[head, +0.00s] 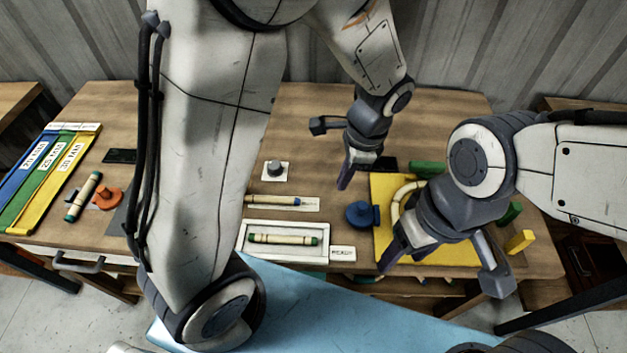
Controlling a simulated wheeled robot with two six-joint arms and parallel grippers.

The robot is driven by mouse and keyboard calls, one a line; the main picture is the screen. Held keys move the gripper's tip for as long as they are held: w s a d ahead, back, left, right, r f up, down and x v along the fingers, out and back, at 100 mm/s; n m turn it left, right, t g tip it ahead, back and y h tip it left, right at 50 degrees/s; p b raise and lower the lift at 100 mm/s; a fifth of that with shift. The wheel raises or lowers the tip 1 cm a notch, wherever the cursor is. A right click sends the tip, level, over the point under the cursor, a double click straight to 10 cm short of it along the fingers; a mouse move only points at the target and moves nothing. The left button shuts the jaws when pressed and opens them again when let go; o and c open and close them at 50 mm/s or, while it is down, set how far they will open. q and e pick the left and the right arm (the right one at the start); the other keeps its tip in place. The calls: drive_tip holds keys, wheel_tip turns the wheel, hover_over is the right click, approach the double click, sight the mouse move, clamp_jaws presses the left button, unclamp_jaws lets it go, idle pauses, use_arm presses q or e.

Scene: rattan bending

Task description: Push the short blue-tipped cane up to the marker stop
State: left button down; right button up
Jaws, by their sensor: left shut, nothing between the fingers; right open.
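The short blue-tipped cane (272,201) lies on a pale strip near the middle of the table, its blue end to the right. My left arm hides its left part. My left gripper (347,178) is shut and empty, pointing down to the right of and behind the cane, apart from it in the picture. My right gripper (398,254) is open, over the front of the yellow mat (458,254). I cannot tell for sure which thing is the marker stop; a dark knob on a white plate (275,170) stands behind the cane.
A white tray (326,232) with a green-tipped cane (283,239) lies in front. A blue round piece (362,214) and a pale bent ring (398,202) are at the mat. An orange piece (108,197) and another green-tipped cane (83,197) lie left.

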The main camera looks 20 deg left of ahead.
sight(304, 205)
use_arm(q)
drive_tip(key=shift+m+y, duration=0.3)
drive_tip(key=shift+m, duration=0.5)
drive_tip(key=w+x, duration=0.1)
drive_tip(key=x, duration=0.4)
drive_tip(key=w+a+x, duration=0.1)
drive_tip(key=x, duration=0.3)
drive_tip(key=w+x, duration=0.1)
drive_tip(key=x, duration=0.4)
drive_tip(key=shift+a+f, duration=0.2)
drive_tip(key=shift+a, duration=0.3)
drive_tip(key=shift+s+a+r+p, duration=0.1)
drive_tip(key=shift+s+a+p, duration=0.15)
drive_tip(key=shift+a, duration=0.35)
drive_tip(key=shift+s+a+r+p, duration=0.1)
drive_tip(key=shift+a+p, duration=0.2)
drive_tip(key=shift+a, duration=0.35)
drive_tip(key=shift+s+a, duration=0.15)
drive_tip(key=shift+a, duration=0.35)
use_arm(e)
drive_tip(key=shift+s+r, duration=0.1)
drive_tip(key=shift+r, duration=0.4)
